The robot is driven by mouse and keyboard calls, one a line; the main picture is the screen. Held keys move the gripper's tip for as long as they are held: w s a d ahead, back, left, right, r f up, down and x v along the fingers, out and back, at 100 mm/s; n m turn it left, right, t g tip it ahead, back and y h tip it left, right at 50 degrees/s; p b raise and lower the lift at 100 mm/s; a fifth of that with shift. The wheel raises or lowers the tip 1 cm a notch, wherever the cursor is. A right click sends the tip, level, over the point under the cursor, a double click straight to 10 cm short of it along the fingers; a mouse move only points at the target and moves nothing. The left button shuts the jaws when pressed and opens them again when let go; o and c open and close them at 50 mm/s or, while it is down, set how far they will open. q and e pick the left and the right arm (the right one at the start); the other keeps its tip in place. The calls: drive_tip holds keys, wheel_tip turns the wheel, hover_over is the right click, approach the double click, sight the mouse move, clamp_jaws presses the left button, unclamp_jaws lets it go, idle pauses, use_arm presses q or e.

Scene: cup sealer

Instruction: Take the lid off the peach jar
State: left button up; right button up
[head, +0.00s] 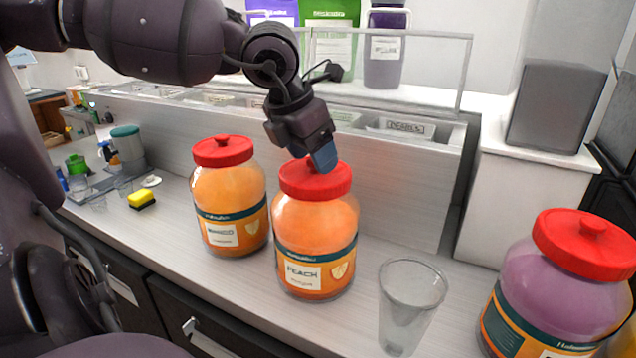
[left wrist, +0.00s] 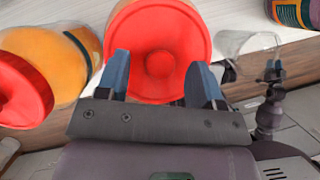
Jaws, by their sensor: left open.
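The peach jar (head: 316,238) stands upright on the counter, orange inside, with a label reading PEACH. Its red lid (head: 322,184) with a round knob sits on top. My left gripper (head: 322,160) is above this lid, its fingers by the knob. In the left wrist view the lid (left wrist: 160,20) fills the middle, and the open left gripper (left wrist: 162,82) has one blue finger on each side of the knob (left wrist: 159,64). Whether the fingers touch the lid is unclear.
A mango jar (head: 230,205) with a red lid stands close on the left. A clear empty cup (head: 408,300) stands to the right, and a purple jar (head: 550,290) farther right. A topping rail with a clear guard (head: 390,65) runs behind. A yellow sponge (head: 142,198) lies far left.

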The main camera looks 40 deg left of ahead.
use_arm(q)
drive_tip(key=shift+w+f, duration=0.2)
drive_tip(key=shift+f, duration=0.15)
drive_tip(key=shift+s+r, duration=0.1)
drive_tip(key=c, duration=1)
wheel_tip(320, 180, up, 20)
